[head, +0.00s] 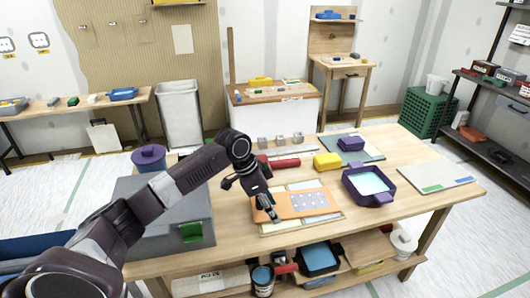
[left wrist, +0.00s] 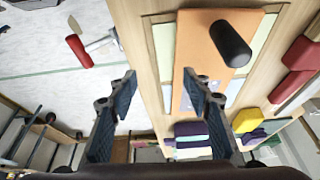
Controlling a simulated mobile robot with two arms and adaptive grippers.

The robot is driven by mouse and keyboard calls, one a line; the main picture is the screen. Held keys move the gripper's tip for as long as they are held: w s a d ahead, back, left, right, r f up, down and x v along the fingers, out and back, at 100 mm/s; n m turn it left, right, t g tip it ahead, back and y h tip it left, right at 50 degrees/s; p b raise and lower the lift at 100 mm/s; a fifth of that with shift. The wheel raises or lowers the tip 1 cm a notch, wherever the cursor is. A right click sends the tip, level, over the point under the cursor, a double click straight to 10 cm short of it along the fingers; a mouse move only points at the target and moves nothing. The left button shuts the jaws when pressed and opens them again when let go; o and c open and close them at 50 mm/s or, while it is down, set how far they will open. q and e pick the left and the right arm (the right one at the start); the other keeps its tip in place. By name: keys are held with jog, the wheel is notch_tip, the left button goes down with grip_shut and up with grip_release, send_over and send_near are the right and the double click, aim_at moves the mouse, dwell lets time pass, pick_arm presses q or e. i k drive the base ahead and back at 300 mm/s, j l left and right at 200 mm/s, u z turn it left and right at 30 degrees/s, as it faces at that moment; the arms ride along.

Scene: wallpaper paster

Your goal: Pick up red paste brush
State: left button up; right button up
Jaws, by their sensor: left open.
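A red tool (head: 283,162), roller- or brush-like, lies on the workbench (head: 420,212) behind the orange board (head: 300,204). Red pieces (left wrist: 298,62) also show at the right of the left wrist view. Another red handle (left wrist: 78,50) with a pale part shows over the floor at the left there; I cannot tell which is the paste brush. A purple tray (head: 370,197) holds light-blue paste. My left gripper (head: 271,215) hangs over the orange board, pointing down. In the left wrist view its fingers (left wrist: 160,82) are apart with nothing between them. My right gripper is out of view.
A yellow block (head: 327,161) and a purple block (head: 350,143) stand behind the board. A dark rounded object (left wrist: 230,43) shows over the board. The lower shelf holds a can (head: 262,281) and a dark tray (head: 318,259).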

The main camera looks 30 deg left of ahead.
aim_at(274, 165)
jog(key=i+j, duration=0.8)
jog(key=i, duration=0.15)
